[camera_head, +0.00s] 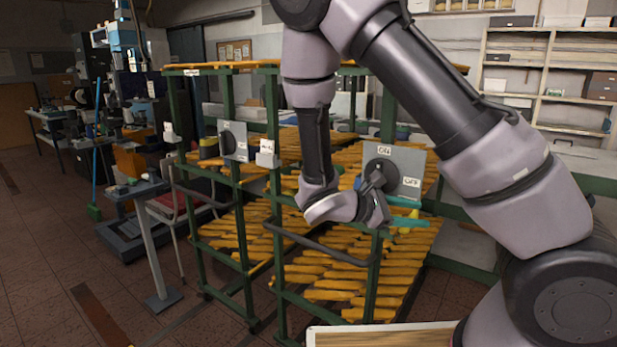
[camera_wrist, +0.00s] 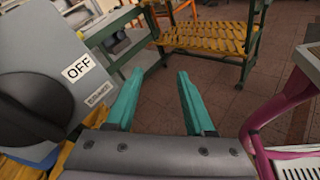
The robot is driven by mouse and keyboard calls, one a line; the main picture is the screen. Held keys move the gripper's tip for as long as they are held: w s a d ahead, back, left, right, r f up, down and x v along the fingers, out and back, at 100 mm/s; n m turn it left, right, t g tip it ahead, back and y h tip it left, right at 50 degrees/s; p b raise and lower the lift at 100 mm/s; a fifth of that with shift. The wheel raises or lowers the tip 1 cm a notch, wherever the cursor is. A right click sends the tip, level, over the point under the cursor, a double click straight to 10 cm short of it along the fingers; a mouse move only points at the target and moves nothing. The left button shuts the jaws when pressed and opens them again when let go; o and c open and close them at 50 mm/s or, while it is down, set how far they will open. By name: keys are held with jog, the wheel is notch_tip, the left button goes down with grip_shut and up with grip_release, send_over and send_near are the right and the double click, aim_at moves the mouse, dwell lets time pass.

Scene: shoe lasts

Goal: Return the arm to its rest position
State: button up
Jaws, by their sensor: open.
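My arm reaches out from the right of the head view and bends down to my gripper (camera_head: 425,214), which is in front of the green rack. Its two teal fingers point right there. In the wrist view my gripper (camera_wrist: 160,76) is open, with a clear gap and nothing between the fingers. A grey switch panel (camera_head: 411,160) with white labels and a dark knob is just behind and above the gripper. In the wrist view the panel (camera_wrist: 60,35) fills the left side, close to the left finger, and one label reads OFF. I cannot tell whether they touch.
The green rack (camera_head: 245,230) holds yellow shoe lasts (camera_head: 330,272) on sloping shelves. A second switch panel (camera_head: 233,141) is on its left part. A wooden-topped surface (camera_head: 385,336) lies at the bottom. The floor (camera_head: 50,255) at left has open room.

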jog(key=s+r+m+t+y, duration=0.2)
jog(key=s+r+m+y, duration=0.2)
jog(key=r+m+y, duration=0.4)
jog(key=s+r+m+t+y, duration=0.2)
jog(key=s+r+m+y, duration=0.2)
jog(key=r+m+y, duration=0.5)
notch_tip(320, 180, up, 7)
jog(key=shift+s+r+m, duration=0.1)
jog(key=shift+s+m, duration=0.2)
jog(key=shift+m, duration=0.9)
